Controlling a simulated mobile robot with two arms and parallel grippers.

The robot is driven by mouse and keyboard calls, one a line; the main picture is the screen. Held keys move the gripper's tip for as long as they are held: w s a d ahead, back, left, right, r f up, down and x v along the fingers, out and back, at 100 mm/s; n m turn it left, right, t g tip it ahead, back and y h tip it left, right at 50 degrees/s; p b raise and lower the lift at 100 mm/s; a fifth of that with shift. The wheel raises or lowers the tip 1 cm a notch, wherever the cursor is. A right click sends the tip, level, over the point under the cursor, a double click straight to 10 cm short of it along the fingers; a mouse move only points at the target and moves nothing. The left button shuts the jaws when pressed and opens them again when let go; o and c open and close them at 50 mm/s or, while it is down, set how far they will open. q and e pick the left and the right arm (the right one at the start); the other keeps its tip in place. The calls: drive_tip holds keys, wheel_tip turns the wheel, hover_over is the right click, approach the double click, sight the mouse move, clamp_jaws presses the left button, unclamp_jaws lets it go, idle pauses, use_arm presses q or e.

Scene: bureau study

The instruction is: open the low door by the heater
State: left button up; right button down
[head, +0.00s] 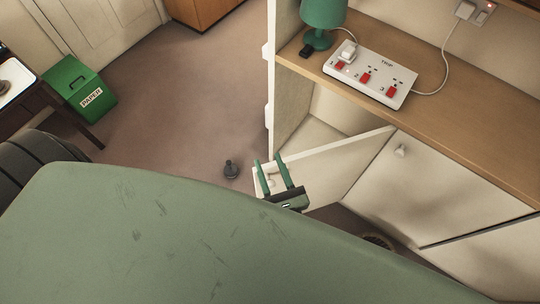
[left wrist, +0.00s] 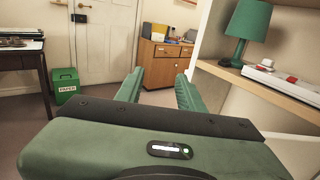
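The low door (head: 335,160) is a cream panel under the wooden shelf. It stands swung out from the cupboard, its free edge toward my left gripper, and a pale opening shows behind it. My left gripper (head: 272,172) is at that free end, its two green fingers apart and overlapping the door's end in the head view. A small knob seems to show between them; contact cannot be told. In the left wrist view the fingers (left wrist: 157,88) are wide apart with nothing visibly held. My right gripper is not in view. I cannot pick out the heater.
The shelf (head: 450,125) above holds a green lamp (head: 323,22) and a white power strip (head: 370,75). A closed cupboard door with a knob (head: 400,151) is to the right. A small dark object (head: 231,170) stands on the carpet. A green paper bin (head: 80,90) stands at left; mid-floor is mostly clear.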

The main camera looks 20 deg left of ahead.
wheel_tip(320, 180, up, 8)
drive_tip(key=p, duration=0.6)
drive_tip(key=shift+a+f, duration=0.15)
